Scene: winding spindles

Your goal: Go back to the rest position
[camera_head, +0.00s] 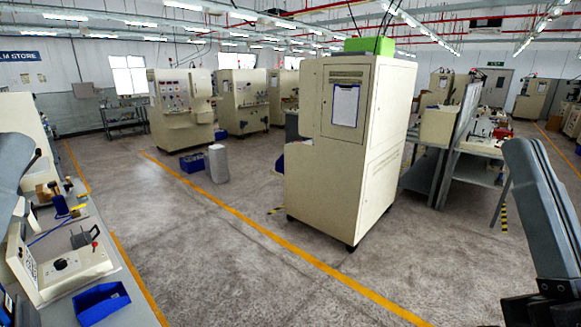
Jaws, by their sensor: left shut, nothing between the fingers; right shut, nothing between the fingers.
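My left arm (12,162) shows as a grey link at the left edge, beside the workbench. My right arm (545,215) shows as a grey link at the right, running down to a dark joint at the bottom right corner. The fingers of both grippers are outside the picture, so neither gripper shows here. Nothing held shows at either arm.
A workbench (88,226) at the left carries a small control box (72,263) and a blue bin (101,303). A tall beige cabinet (335,160) stands mid-floor. Several machines stand behind. The grey floor (220,270) between bench and cabinet is clear.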

